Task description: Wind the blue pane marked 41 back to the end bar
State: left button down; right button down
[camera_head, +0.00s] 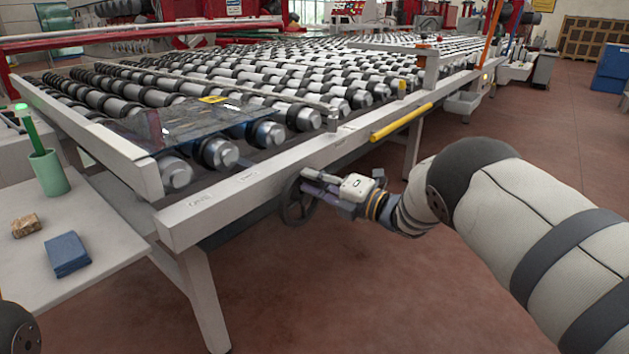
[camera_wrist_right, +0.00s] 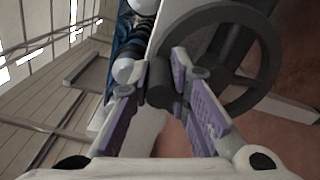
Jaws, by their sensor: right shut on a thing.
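The blue, see-through pane (camera_head: 190,122) lies flat on the rollers at the near left end of the table. A yellow label (camera_head: 213,99) is on it, its number too small to read. Its left edge is close to the pale end bar (camera_head: 90,122); I cannot tell whether they touch. A dark handwheel (camera_head: 291,207) is on the table's front side; its rim fills the upper right of the right wrist view (camera_wrist_right: 268,62). My right gripper (camera_head: 318,187) is shut on the wheel's dark handle (camera_wrist_right: 174,88), between its purple finger pads. My left gripper is out of view.
A side table (camera_head: 110,250) at the left holds a green cup (camera_head: 49,173), a brown block (camera_head: 25,225) and a blue block (camera_head: 67,254). A yellow bar (camera_head: 402,121) runs along the table front. The floor in front is clear.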

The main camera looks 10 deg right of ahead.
jog(key=shift+a, duration=0.15)
dwell(0.3)
jog(key=c, duration=1.5)
grip_release()
jog(key=shift+s, duration=0.15)
jog(key=shift+f, duration=0.15)
jog(key=v, duration=1.2)
